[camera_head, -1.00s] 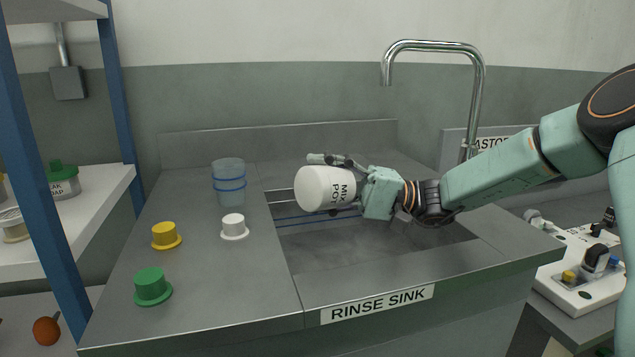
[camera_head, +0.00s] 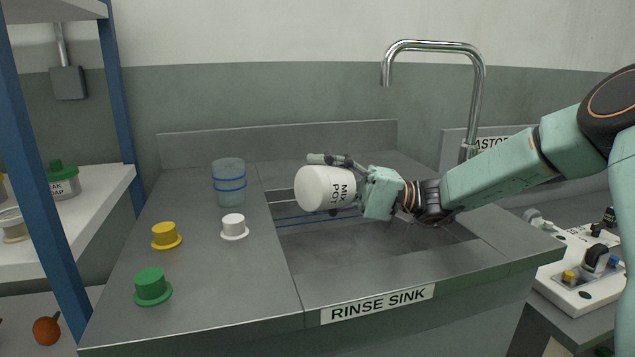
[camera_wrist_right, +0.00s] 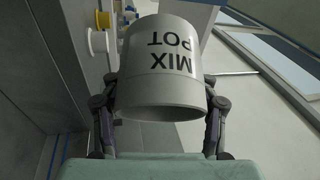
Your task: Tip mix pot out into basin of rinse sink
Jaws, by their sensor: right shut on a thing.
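The white mix pot (camera_head: 325,188), lettered MIX POT, lies on its side in the air over the basin (camera_head: 370,245) of the rinse sink (camera_head: 377,303). My right gripper (camera_head: 345,185) is shut around the pot, and its arm comes in from the right. In the right wrist view the pot (camera_wrist_right: 163,75) sits between the two fingers of the gripper (camera_wrist_right: 160,110), with its lettering upside down. The pot's inside cannot be seen, and no stream shows leaving it. My left gripper is not in view.
Left of the basin, the counter holds a yellow cap (camera_head: 166,235), a green cap (camera_head: 152,286), a white cap (camera_head: 234,226) and clear blue-banded cups (camera_head: 229,181). A tall faucet (camera_head: 478,100) rises behind the basin. A blue rack post (camera_head: 40,180) stands at left.

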